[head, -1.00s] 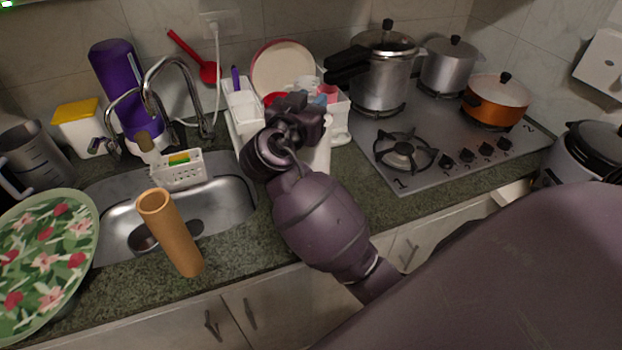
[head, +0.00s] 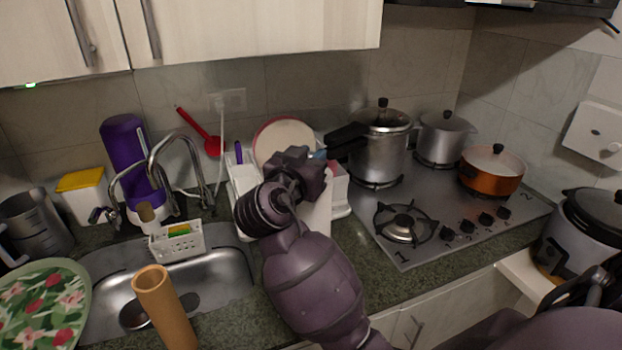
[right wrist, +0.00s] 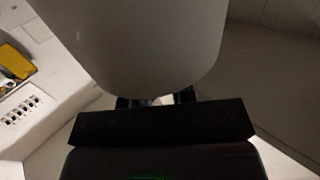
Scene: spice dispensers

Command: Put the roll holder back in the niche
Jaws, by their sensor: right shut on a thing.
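My right gripper (head: 303,172) is above the white dish rack area beside the sink, with its fingers hidden from the head view. A plain white piece (head: 317,215) shows just below it; I take it for the roll holder. In the right wrist view a large pale, round-edged body (right wrist: 140,40) fills the top middle, right at the fingers, and the gripper is shut on it. Its full shape is hidden, and I cannot tell whether it touches the rack. I cannot make out the niche for certain. My left gripper is not in view.
A dish rack (head: 243,190) with a plate (head: 283,138) stands close by. The sink (head: 225,268) and a brown tube (head: 165,308) are left. A pressure cooker (head: 380,150) and stove (head: 450,212) are right. Cupboards (head: 250,25) hang above. A white box (head: 597,135) is on the right wall.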

